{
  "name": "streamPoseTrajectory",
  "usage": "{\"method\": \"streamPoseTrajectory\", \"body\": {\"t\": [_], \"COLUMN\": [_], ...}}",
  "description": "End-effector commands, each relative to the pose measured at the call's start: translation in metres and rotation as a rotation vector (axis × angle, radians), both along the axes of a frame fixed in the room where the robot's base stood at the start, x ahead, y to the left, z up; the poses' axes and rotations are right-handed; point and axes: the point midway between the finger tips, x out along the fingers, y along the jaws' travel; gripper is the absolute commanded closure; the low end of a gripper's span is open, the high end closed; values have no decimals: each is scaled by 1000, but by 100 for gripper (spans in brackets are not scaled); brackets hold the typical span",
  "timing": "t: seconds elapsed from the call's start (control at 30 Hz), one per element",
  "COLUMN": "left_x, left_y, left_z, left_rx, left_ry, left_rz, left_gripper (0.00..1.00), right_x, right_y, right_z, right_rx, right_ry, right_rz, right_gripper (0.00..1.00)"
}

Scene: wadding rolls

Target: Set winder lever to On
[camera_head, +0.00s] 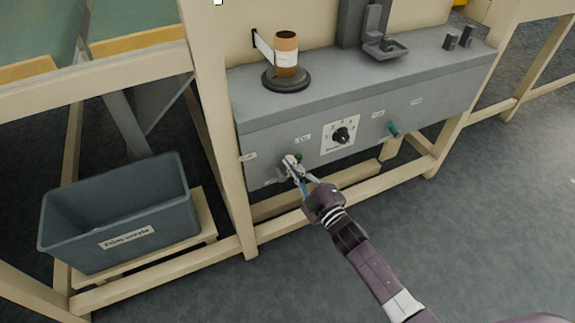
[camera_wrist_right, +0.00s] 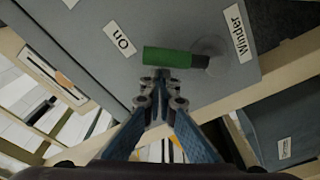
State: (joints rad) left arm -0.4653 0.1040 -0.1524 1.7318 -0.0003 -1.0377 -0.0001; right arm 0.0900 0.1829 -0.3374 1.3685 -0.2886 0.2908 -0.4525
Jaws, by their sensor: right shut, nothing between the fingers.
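The winder lever has a green handle, which shows in the right wrist view (camera_wrist_right: 168,57). It runs from a dark stem at a round pivot disc near the "Winder" label (camera_wrist_right: 238,34) toward the side where the "On" label (camera_wrist_right: 119,40) is. In the head view only a bit of green (camera_head: 298,157) shows beside my gripper; the rest is hidden. My right gripper (camera_head: 291,164) is shut and empty at the panel front. In the wrist view its fingertips (camera_wrist_right: 160,78) lie right against the handle's lower edge; I cannot tell whether they touch. My left gripper is out of view.
A dial (camera_head: 341,135) and a second green lever (camera_head: 393,129) sit farther right on the grey panel. A brown roll (camera_head: 286,50) stands on a dark round base on the top. A grey film waste bin (camera_head: 120,205) is at left. Wooden frame rails run below the panel.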

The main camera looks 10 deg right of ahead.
Motion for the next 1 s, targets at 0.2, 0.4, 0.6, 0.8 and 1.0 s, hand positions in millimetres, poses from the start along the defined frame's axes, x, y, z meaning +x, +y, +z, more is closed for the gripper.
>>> {"method": "streamPoseTrajectory", "body": {"t": [0.2, 0.4, 0.6, 0.8, 1.0], "left_x": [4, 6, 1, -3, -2], "left_y": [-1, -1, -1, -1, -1], "left_z": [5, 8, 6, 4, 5], "left_rx": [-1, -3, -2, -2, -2], "left_ry": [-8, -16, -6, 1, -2], "left_rz": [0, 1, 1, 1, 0], "left_gripper": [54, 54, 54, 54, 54], "right_x": [2, 3, 3, 3, 4], "right_y": [-6, -7, -8, -8, -8], "right_z": [-2, -3, -4, -4, -1], "right_rx": [77, 105, 108, 107, 107], "right_ry": [26, 34, 36, 37, 38], "right_rz": [-1, -1, -2, -2, -3], "right_gripper": [100, 100, 100, 100, 100]}}
